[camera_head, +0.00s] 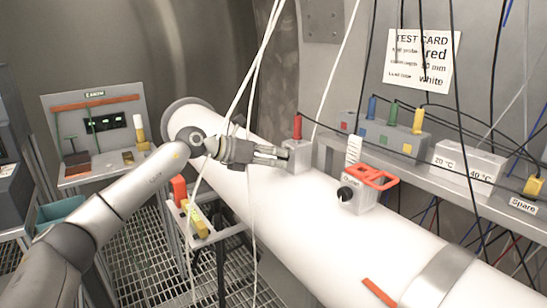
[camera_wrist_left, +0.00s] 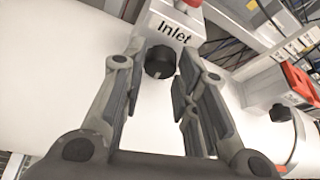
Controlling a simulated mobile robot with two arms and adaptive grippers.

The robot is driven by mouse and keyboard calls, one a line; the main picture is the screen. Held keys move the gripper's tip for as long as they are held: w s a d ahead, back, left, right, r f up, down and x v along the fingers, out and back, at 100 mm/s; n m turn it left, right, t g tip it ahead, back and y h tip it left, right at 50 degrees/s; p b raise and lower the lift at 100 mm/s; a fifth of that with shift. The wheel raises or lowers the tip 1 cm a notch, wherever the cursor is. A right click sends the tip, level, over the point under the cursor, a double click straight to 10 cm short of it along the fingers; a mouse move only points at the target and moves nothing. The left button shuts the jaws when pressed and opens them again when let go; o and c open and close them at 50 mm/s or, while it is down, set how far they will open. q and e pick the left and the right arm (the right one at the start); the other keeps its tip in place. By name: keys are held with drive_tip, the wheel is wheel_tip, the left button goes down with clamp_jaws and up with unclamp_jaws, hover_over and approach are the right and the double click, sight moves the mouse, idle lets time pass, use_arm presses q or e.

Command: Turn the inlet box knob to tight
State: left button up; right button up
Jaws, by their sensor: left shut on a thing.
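The inlet box (camera_head: 300,157) is a small grey box on the white pipe (camera_head: 290,215), with a red piece on top. In the left wrist view its "Inlet" label shows on the box (camera_wrist_left: 180,22), above a round black knob (camera_wrist_left: 159,62). My left gripper (camera_head: 284,155) reaches in from the left, its fingertips at the box. In the left wrist view the fingers stand on either side of the knob, and the gripper (camera_wrist_left: 160,75) is shut on it. The knob's setting cannot be read, and the head view hides the knob behind the fingers. My right gripper is out of view.
The outlet box (camera_head: 358,199) sits farther right on the pipe, with a black knob and a red frame (camera_head: 372,177). A shelf (camera_head: 470,190) with coloured plugs runs behind. White cables hang near my left wrist. A test card (camera_head: 421,58) is on the wall.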

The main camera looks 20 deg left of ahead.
use_arm(q)
drive_tip(key=shift+f+m+y, duration=0.2)
drive_tip(key=shift+m+y, duration=0.2)
drive_tip(key=shift+m, duration=0.1)
drive_tip(key=o, duration=1)
drive_tip(key=shift+r, duration=0.1)
drive_tip(key=v, duration=1.2)
drive_tip(key=shift+s, duration=0.1)
